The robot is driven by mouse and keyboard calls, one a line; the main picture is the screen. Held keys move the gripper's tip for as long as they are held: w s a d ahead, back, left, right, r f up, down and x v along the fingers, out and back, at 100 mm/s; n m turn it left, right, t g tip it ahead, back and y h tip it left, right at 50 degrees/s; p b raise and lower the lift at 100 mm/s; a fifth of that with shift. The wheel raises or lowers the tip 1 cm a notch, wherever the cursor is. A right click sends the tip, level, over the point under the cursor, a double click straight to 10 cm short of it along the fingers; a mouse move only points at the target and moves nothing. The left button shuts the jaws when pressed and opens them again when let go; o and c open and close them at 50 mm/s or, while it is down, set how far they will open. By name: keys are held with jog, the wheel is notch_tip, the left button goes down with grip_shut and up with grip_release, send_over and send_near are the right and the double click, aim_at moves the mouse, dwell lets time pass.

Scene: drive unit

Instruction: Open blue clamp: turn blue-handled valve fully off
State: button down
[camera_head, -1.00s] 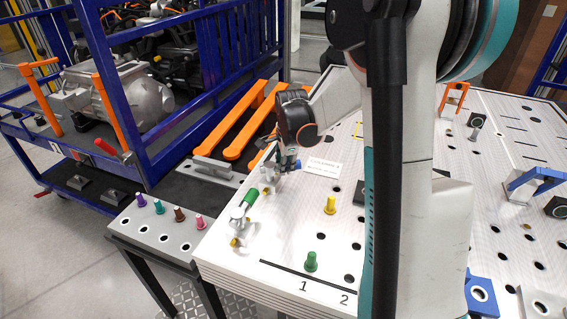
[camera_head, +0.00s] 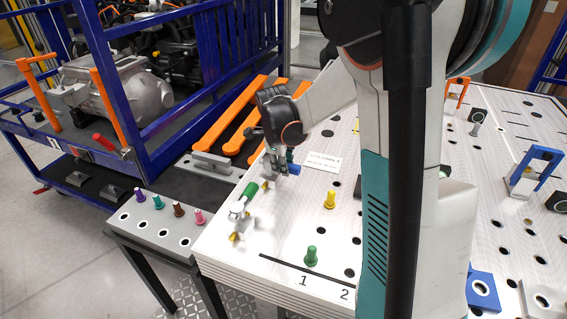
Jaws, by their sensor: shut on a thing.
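The blue-handled clamp (camera_head: 293,169) stands on the white perforated table near its left edge, in the head view. Its blue handle shows as a small patch beside the fingers, and the rest is mostly hidden. My gripper (camera_head: 279,160) points down at the clamp from above and is shut on the blue handle. The finger contact is small and partly hidden, so the handle's exact angle cannot be told.
A green-handled clamp (camera_head: 248,193) stands just in front of my gripper. Yellow (camera_head: 330,200) and green (camera_head: 311,257) pegs stand to the right. Orange bars (camera_head: 235,115) lie behind left, beside a blue cage cart (camera_head: 142,97). My arm covers much of the table's middle.

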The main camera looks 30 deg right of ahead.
dwell(0.4)
jog(key=c, duration=1.3)
grip_release()
jog(key=shift+a, duration=0.1)
jog(key=v, duration=1.2)
